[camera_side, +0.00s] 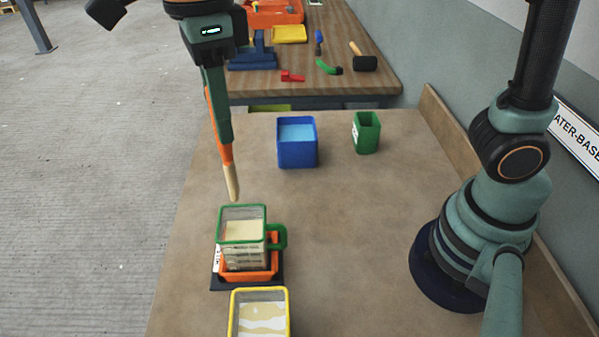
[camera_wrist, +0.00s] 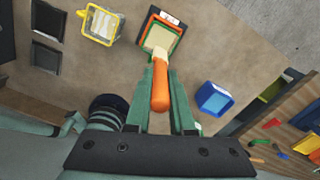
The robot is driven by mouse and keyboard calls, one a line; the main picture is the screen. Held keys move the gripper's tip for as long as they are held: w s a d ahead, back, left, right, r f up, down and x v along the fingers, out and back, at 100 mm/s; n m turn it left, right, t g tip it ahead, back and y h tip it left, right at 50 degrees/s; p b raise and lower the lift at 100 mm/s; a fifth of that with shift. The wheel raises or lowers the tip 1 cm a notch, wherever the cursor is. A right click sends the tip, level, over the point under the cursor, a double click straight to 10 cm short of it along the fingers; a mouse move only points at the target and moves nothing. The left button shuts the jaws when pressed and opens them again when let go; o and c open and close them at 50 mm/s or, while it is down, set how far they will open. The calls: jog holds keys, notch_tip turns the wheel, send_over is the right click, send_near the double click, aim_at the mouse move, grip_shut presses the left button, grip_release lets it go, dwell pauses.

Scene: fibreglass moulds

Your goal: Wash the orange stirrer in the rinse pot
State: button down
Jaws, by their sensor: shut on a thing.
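My gripper (camera_side: 222,128) is shut on the orange stirrer (camera_side: 226,153) and holds it upright, with its beige lower end pointing down. That end hangs just above the back of a clear jug (camera_side: 243,240) with a green rim and handle. The jug holds cream-coloured stuff. In the wrist view the stirrer's orange handle (camera_wrist: 160,92) lies between my fingers, pointing toward the jug. The rinse pot seems to be the blue square pot (camera_side: 297,157) holding light blue liquid, to the right of and behind the stirrer. It also shows in the wrist view (camera_wrist: 213,98).
The jug stands on an orange-and-dark base (camera_side: 247,284). A yellow-rimmed container (camera_side: 232,318) with pale contents stands in front. A green cup (camera_side: 366,135) stands right of the blue pot. Tools lie on a table (camera_side: 340,90) behind. The middle of the bench is clear.

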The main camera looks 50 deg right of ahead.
jog(key=shift+w+d, duration=0.1)
jog(key=w+d+f, duration=0.1)
jog(key=w+d, duration=0.3)
jog(key=d, duration=0.5)
jog(key=w+d+f, duration=0.1)
jog(key=w+d, duration=0.4)
jog(key=d, duration=0.5)
jog(key=w+d+f, duration=0.1)
jog(key=w+d, duration=0.3)
jog(key=d, duration=0.5)
notch_tip(320, 180, down, 11)
jog(key=shift+a+f, duration=0.15)
jog(key=shift+f, duration=0.05)
jog(key=shift+w, duration=0.1)
jog(key=shift+w, duration=0.1)
